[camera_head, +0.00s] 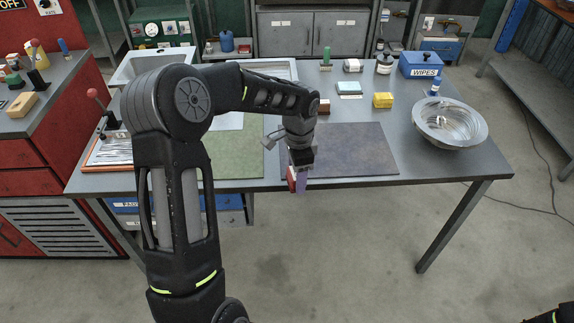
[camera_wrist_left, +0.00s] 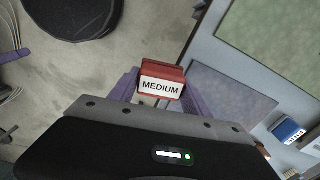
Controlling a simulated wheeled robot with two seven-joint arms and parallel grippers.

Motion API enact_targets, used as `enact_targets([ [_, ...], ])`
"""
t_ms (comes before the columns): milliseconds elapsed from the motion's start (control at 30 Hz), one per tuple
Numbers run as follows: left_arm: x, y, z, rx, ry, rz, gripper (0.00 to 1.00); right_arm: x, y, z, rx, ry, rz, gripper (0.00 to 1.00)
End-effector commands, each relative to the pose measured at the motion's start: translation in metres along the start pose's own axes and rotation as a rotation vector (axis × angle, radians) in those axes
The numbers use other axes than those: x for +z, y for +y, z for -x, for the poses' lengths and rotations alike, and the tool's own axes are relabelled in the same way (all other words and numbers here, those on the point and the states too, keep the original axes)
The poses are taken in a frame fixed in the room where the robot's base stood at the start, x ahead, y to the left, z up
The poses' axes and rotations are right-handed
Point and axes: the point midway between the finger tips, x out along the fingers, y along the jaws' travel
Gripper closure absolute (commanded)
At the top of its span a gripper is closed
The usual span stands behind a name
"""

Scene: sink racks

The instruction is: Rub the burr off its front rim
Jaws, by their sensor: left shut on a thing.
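My left gripper (camera_head: 298,182) is at the table's front edge in the head view, by the front left corner of the dark mat. It is shut on a red block with a white label reading MEDIUM (camera_wrist_left: 161,81), which sits between its purple fingers in the left wrist view. In the head view, a sliver of the red block (camera_head: 291,177) shows beside the fingers. A shiny metal bowl (camera_head: 450,122) rests at the table's right end, well apart from the gripper. I cannot make out a burr. My right gripper is out of view.
The dark mat (camera_head: 355,150) and green mat (camera_head: 238,155) lie bare along the front. A yellow block (camera_head: 383,100), a red-brown block (camera_head: 324,106) and a blue WIPES box (camera_head: 421,65) stand behind. Floor before the table is clear.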

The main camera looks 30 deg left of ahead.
Motion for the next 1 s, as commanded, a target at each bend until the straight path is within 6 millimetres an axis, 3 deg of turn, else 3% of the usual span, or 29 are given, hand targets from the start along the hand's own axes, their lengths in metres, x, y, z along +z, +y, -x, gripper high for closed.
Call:
enact_targets([
  [200,-0.032,0.035,-0.041,0.002,-0.004,0.484,0.77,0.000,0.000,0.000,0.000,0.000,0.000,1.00],
  [400,-0.062,0.084,-0.078,0.005,0.000,0.727,0.77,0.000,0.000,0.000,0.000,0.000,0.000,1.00],
  [600,-0.074,0.110,-0.093,0.006,0.005,0.736,0.77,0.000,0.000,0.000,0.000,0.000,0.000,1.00],
  [1000,-0.074,0.111,-0.093,0.006,0.006,0.734,0.77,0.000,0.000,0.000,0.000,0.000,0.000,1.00],
])
